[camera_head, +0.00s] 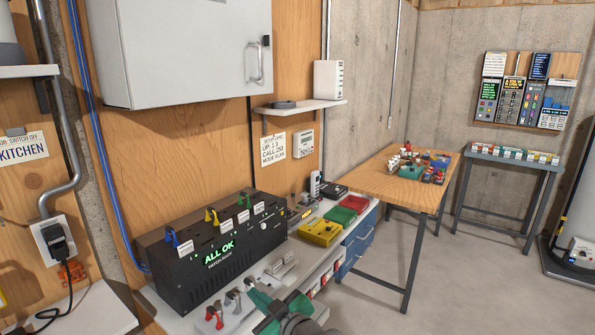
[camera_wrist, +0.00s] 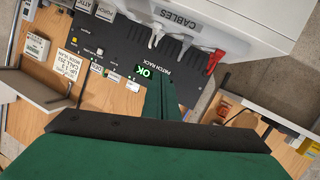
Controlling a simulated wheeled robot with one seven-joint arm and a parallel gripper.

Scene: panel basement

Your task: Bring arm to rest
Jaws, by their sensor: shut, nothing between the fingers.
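My gripper (camera_wrist: 160,98) is shut and empty. Its green fingers point towards the patch rack in the wrist view. In the head view the green and grey end of my arm (camera_head: 272,308) shows at the bottom edge, in front of the bench; its fingertips are hard to make out there. The black patch rack (camera_head: 190,275) reads "ALL OK" in green and has blue, yellow and green plugs along its top. It also shows in the wrist view (camera_wrist: 120,50). I cannot tell the exact gap between my fingers and the rack.
A cable holder (camera_head: 268,272), labelled "CABLES" in the wrist view (camera_wrist: 205,12), stands close to my arm. Yellow (camera_head: 320,232), red (camera_head: 341,216) and green (camera_head: 356,204) trays lie farther along the bench. A grey cabinet (camera_head: 180,50) hangs above.

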